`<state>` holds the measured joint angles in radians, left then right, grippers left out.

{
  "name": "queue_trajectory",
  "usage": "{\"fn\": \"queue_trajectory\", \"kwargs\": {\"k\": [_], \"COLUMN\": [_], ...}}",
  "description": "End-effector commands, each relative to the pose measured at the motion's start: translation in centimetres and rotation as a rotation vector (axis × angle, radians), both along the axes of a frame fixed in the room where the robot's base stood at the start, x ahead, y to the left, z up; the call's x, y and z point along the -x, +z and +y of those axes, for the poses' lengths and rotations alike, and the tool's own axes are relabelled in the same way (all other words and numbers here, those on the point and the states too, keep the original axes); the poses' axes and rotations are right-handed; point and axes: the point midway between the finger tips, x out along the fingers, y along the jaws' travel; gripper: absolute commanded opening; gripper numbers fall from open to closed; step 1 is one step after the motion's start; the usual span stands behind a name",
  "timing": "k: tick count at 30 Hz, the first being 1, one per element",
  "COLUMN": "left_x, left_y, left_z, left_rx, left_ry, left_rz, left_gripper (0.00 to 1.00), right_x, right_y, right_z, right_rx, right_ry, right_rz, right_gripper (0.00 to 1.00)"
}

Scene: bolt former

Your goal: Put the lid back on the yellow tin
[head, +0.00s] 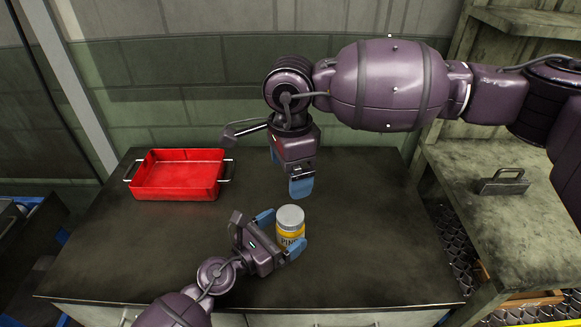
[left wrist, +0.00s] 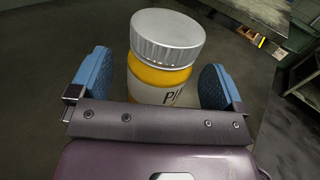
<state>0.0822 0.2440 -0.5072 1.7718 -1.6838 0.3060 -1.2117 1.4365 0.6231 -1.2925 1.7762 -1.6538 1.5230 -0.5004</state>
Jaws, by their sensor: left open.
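The yellow tin (head: 289,236) stands upright on the dark tabletop, with a white label. The silver lid (head: 290,216) sits on top of it; I cannot tell whether it is tightened. In the left wrist view the tin (left wrist: 158,82) and the ridged lid (left wrist: 166,38) are close up, the lid covering the mouth. My left gripper (head: 280,233) is open, its blue fingers on either side of the tin, with gaps visible in the wrist view. My right gripper (head: 301,187) hangs pointing down behind the tin, apart from it; its finger opening is hidden by the viewing angle.
A red tray (head: 176,193) with side handles stands at the table's back left and looks empty. The table (head: 370,235) is clear right of the tin. A metal handled object (head: 502,184) lies on the bench (head: 480,220) at right. A wall closes off the back.

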Motion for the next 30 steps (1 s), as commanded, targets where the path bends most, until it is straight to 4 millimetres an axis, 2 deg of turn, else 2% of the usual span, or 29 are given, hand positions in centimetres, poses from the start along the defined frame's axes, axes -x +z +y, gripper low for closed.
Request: {"fn": "queue_trajectory", "kwargs": {"k": [6,13,19,30], "left_x": [2.8,4.9,5.5,5.5], "left_y": [-0.3,-0.2,0.0,0.0], "left_z": [3.2,5.5,6.2,6.2], "left_rx": [-0.003,-0.002,0.000,0.000], "left_ry": [0.001,0.000,0.000,0.000], "left_rz": [0.003,0.003,0.000,0.000], "left_gripper": [0.95,0.95,0.95,0.95], "right_x": [0.0,-0.1,-0.1,-0.1], "right_y": [-0.9,-1.8,-2.0,-1.9], "right_z": [0.0,0.0,0.0,0.0], "right_rx": [0.000,0.000,0.000,0.000], "right_ry": [0.000,0.000,0.000,0.000], "right_rz": [0.008,0.015,0.017,0.016], "right_gripper": [0.90,0.90,0.90,0.90]}}
